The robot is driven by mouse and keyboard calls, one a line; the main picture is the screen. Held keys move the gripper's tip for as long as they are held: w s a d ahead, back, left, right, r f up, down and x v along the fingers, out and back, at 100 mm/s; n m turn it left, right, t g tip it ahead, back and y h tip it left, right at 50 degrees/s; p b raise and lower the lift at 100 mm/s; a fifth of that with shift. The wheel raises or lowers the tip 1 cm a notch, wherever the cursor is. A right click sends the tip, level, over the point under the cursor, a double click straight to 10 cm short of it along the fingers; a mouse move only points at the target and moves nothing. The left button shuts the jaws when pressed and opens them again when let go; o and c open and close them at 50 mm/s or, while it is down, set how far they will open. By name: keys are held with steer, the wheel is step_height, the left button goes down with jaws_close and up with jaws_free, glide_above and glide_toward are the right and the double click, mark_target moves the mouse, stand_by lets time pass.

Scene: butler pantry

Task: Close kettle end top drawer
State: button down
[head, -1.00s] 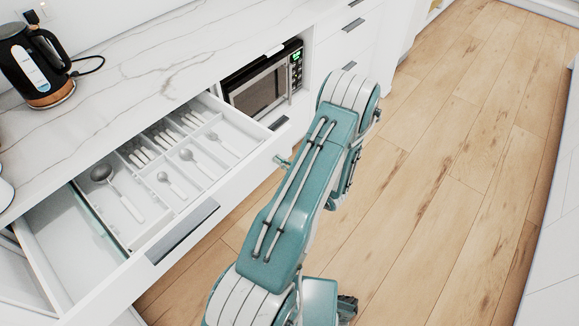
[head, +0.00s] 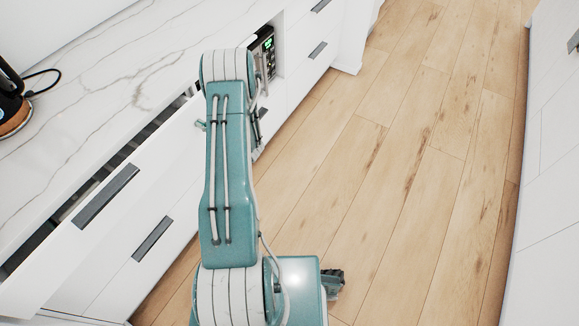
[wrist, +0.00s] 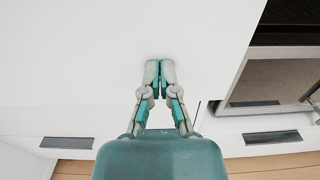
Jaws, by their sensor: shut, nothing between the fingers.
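The top drawer (head: 135,195) at the kettle end has a white front with a dark bar handle (head: 106,195). It stands a little open, with a narrow dark gap between its front and the countertop edge; its contents are mostly hidden. The black kettle (head: 12,106) with a wooden-looking base is cut off at the left of the head view. In the wrist view my gripper (wrist: 160,66) is shut and empty, its fingertips at the white front (wrist: 75,60); I cannot tell if they touch. My arm hides most of the gripper in the head view.
The marble countertop (head: 120,80) runs above the drawers. A microwave sits to the right in the wrist view (wrist: 275,82). A lower drawer handle (head: 153,240) shows below the top drawer. The wooden floor (head: 400,180) is clear; white cabinets (head: 550,170) stand at right.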

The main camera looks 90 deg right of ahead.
steer(key=x, duration=0.4)
steer(key=a+x, duration=0.1)
steer(key=x, duration=0.1)
steer(key=shift+w+d+r, duration=0.2)
steer(key=shift+w+r, duration=0.1)
steer(key=shift+w, duration=0.25)
steer(key=shift+w+d, duration=0.4)
steer(key=shift+d, duration=0.1)
steer(key=shift+w+r, duration=0.1)
